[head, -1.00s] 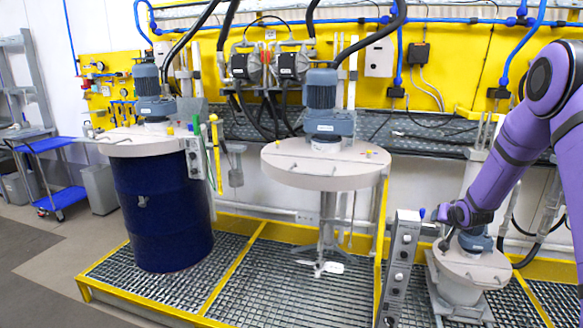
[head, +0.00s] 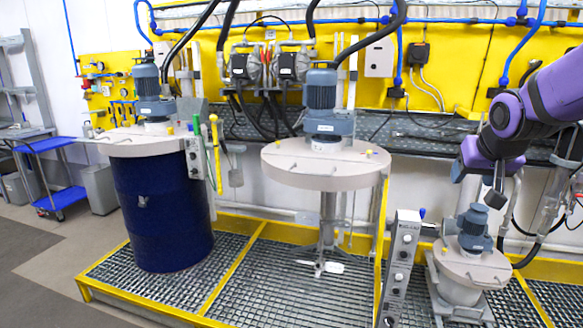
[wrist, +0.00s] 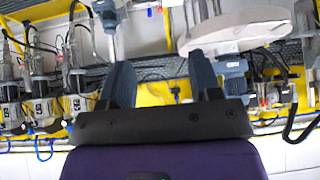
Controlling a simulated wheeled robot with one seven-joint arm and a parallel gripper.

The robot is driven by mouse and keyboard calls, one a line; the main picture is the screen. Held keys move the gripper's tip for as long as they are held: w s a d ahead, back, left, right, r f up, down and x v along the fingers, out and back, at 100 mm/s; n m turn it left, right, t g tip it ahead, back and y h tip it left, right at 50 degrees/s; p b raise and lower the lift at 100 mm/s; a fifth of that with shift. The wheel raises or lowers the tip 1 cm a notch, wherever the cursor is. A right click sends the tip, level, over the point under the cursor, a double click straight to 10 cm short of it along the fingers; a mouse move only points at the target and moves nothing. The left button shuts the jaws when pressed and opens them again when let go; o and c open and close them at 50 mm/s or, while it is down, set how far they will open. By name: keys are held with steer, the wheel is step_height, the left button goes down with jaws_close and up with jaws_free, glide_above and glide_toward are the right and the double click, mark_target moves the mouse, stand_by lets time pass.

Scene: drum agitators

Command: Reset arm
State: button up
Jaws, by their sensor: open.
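My purple arm comes in from the right edge of the head view. My gripper (head: 494,186) hangs above the small agitator (head: 474,232) at the right, apart from it. In the wrist view my gripper (wrist: 165,85) shows two grey fingers spread apart with nothing between them. The small agitator has a blue-grey motor on a round pale lid (head: 472,266) over a small vessel. A grey control post (head: 400,262) with several knobs stands left of it.
A dark blue drum (head: 163,212) with an agitator lid stands at the left. A raised middle agitator lid (head: 326,165) has a stirrer below it. The grating platform (head: 270,275) has yellow edges. A blue cart (head: 62,198) stands at the far left.

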steer(key=s+a+r+n+g, duration=0.1)
steer(key=s+a, duration=0.2)
steer(key=s, duration=0.9)
steer(key=s+a+r+n+g+y, duration=0.1)
steer(key=s+a, duration=0.2)
steer(key=s, duration=0.8)
steer(key=shift+s+a+y, duration=0.25)
steer(key=shift+s+y, duration=0.05)
steer(key=shift+s, duration=0.1)
